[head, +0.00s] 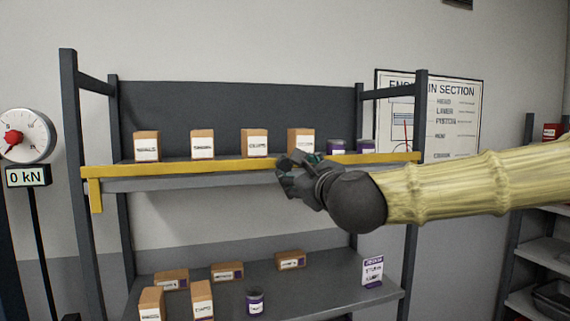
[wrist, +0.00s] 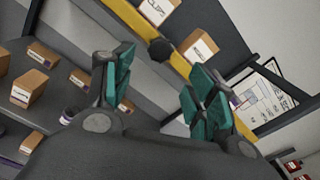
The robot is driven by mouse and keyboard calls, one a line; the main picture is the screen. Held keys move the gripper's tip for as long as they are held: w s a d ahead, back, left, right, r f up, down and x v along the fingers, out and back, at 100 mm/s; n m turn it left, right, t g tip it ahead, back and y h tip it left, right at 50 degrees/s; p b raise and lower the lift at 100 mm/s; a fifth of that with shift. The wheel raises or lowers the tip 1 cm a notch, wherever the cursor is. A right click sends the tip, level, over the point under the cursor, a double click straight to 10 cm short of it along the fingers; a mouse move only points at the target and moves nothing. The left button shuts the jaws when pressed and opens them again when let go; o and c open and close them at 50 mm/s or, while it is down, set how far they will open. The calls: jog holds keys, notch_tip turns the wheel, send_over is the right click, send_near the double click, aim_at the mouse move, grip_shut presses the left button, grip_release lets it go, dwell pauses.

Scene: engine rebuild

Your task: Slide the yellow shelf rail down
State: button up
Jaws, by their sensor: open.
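The yellow shelf rail (head: 200,167) runs along the front edge of the upper shelf in the head view, with a short yellow piece hanging down at its left end. In the wrist view the rail (wrist: 132,18) crosses diagonally and carries a dark round knob (wrist: 161,49). My gripper (head: 290,172) is in front of the rail, right of its middle, and hides part of it. In the wrist view its two teal-padded fingers (wrist: 160,88) are spread apart, with the knob beyond the gap between them. Nothing is held.
Several labelled cartons (head: 202,145) and two purple-labelled cans (head: 337,147) stand on the upper shelf behind the rail. More boxes and a can (head: 255,302) stand on the lower shelf (head: 320,290). Dark uprights (head: 85,220) flank the shelves. A dial gauge (head: 25,135) is at left.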

aim_at(286, 167)
jog(key=p+x, duration=0.5)
jog(key=x, duration=0.5)
jog(key=shift+w+a+p, duration=0.15)
jog(key=shift+w+p, duration=0.15)
jog(key=shift+w, duration=0.05)
grip_shut()
jog(key=shift+f, duration=0.2)
